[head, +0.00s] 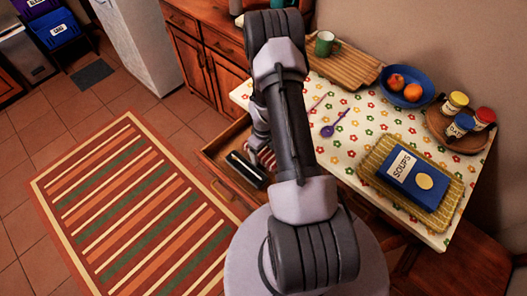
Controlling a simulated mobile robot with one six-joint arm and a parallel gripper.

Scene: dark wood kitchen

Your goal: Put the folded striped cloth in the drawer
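The drawer (214,158) is pulled open below the table's left edge, its wooden front facing the floor rug. A small part of the red-and-white striped cloth (266,157) shows at the drawer, beside my arm. The rest of the cloth is hidden behind the arm, and I cannot tell whether it lies in the drawer or is held above it. The end of my arm with my gripper (261,143) is over the drawer, close to the cloth. Its fingers are mostly hidden, so their opening does not show.
A dark long object (246,170) is at the drawer, left of the cloth. Floor is free at left.

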